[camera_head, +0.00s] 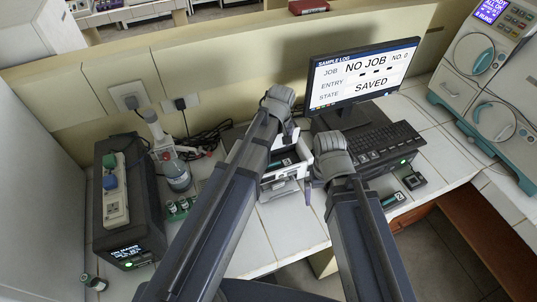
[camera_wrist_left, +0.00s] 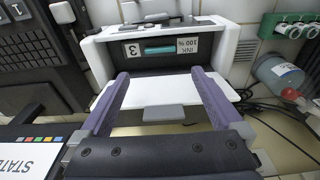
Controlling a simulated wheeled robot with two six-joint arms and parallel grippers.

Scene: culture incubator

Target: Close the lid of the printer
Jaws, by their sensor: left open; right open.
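The printer (camera_head: 287,183) is a small white and dark unit on the tiled bench, partly hidden by my arms. In the left wrist view the printer (camera_wrist_left: 232,45) appears upside down, with an "INK 100%" label and a dark recess. A white panel (camera_wrist_left: 165,91) with a grey tab extends from it; I cannot tell whether this is the lid. My left gripper (camera_wrist_left: 160,76) is open, its purple fingers spread over the panel with nothing held. In the head view my left gripper (camera_head: 291,130) is above the printer's back. My right gripper (camera_head: 309,190) is open beside the printer's right side.
A monitor (camera_head: 362,77) and keyboard (camera_head: 372,146) stand right of the printer. Cables lie behind. Small dark items (camera_head: 413,181) sit near the front edge.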

